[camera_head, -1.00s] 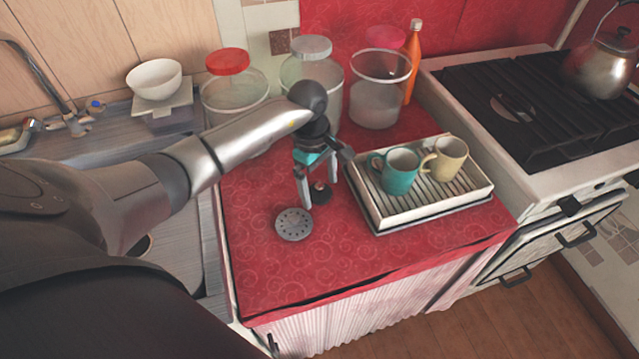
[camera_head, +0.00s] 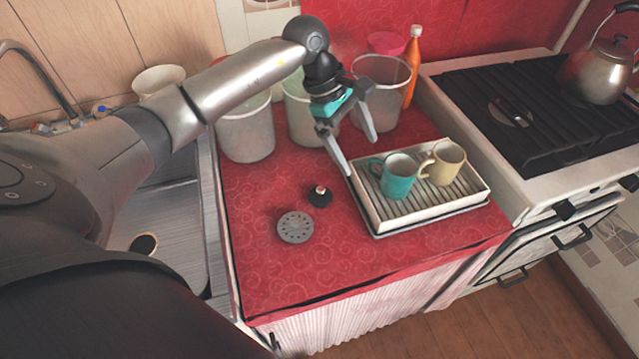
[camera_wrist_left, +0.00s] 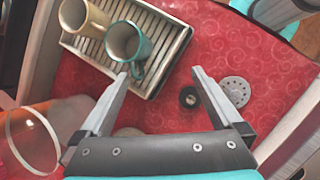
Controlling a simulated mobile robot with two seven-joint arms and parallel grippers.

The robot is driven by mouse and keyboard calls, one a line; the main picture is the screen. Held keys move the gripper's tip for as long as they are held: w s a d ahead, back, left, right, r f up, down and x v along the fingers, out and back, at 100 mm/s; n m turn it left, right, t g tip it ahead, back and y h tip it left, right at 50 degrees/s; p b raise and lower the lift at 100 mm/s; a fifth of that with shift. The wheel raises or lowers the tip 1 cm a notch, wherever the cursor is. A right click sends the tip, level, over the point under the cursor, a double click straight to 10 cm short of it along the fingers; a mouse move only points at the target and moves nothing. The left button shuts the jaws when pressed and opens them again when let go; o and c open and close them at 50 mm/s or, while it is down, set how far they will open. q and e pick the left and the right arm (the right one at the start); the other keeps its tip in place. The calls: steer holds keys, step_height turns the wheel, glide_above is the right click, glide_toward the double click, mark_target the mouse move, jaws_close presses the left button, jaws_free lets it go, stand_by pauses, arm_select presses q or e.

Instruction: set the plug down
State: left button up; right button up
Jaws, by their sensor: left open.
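The plug (camera_head: 320,196) is a small black disc with a pale knob on top. It stands on the red oilcloth (camera_head: 265,262), just behind a grey perforated strainer disc (camera_head: 295,227). The plug also shows in the left wrist view (camera_wrist_left: 189,97), beside the strainer (camera_wrist_left: 236,91). My left gripper (camera_head: 361,156) is open and empty, above and to the right of the plug, near the dish rack's left edge. My right gripper is not in view.
A white dish rack (camera_head: 395,222) holds a teal mug (camera_head: 398,176) and a cream mug (camera_head: 445,163). Clear jars (camera_head: 247,135) and an orange bottle (camera_head: 411,70) stand behind. The sink is left, the stove (camera_head: 530,110) right. The oilcloth's front is clear.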

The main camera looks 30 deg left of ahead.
arm_select(q)
steer(key=w+d+r+n+t+h+p, duration=0.1)
steer(key=w+d+r+n+t+h, duration=0.2)
steer(key=d+r, duration=0.35)
steer(key=w+d+r+n+t+h, duration=0.1)
steer(key=w+d+r+t+h, duration=0.1)
steer(key=w+d+r+h, duration=0.35)
steer(key=w+a+r+n+t+y+p, duration=0.1)
steer(key=w+a+r+n+t+y, duration=0.25)
steer(key=r+n+t, duration=0.4)
steer(key=w+a+r+n+t+y, duration=0.2)
steer(key=w+r+n+t, duration=0.2)
steer(key=n, duration=0.6)
steer(key=w+a+f+n+g+y+p, duration=0.1)
steer(key=w+a+f+n+y, duration=0.1)
steer(key=a+f+n+y, duration=0.45)
steer(key=n+g+y+p, duration=0.2)
steer(key=n+g+y, duration=0.45)
steer(key=g, duration=1.05)
glide_toward(321, 190)
steer(key=shift+n+t+h, duration=0.25)
steer(key=shift+n+h, duration=0.5)
steer(key=shift+h, duration=0.15)
steer(key=a+f+b, duration=0.2)
steer(key=f+b, duration=0.1)
steer(key=shift+w+a+f, duration=0.15)
steer(key=shift+a, duration=0.25)
steer(key=shift+b+x, duration=0.95)
steer(key=shift+x, duration=2.2)
steer(key=shift+s, duration=0.25)
